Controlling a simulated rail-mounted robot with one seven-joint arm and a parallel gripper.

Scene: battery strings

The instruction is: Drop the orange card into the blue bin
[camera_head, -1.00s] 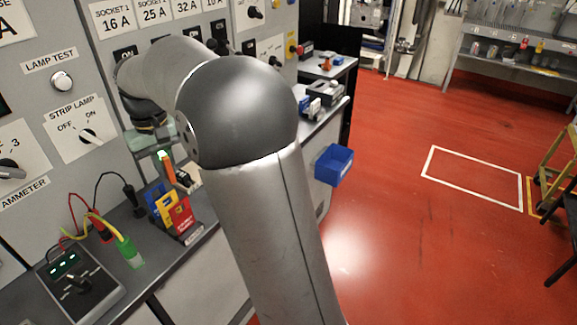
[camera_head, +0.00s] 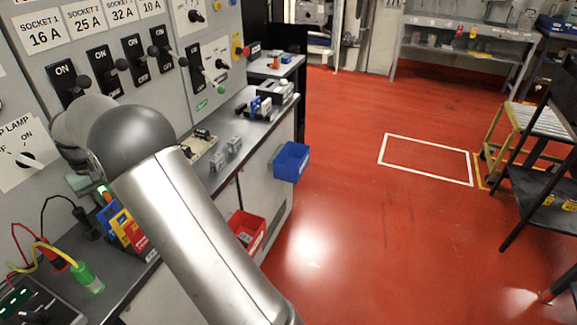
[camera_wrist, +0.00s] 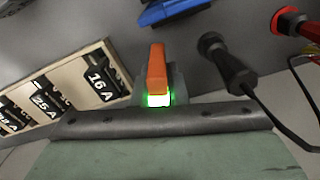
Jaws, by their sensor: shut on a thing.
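The orange card (camera_wrist: 157,68) stands out from my gripper (camera_wrist: 158,98) in the wrist view, with a green-lit patch at its base. My gripper is shut on it. In the head view my gripper (camera_head: 102,190) is small and partly hidden by my arm, at the left by the panel and just above the card rack. The blue bin (camera_head: 291,162) hangs on the bench's right side, well to the right of my gripper. Its inside is only partly visible.
A rack of blue, yellow and red cards (camera_head: 125,228) stands on the bench below my gripper. A red bin (camera_head: 247,229) hangs on the bench front. Cables with green and red plugs (camera_head: 85,278) lie at the left.

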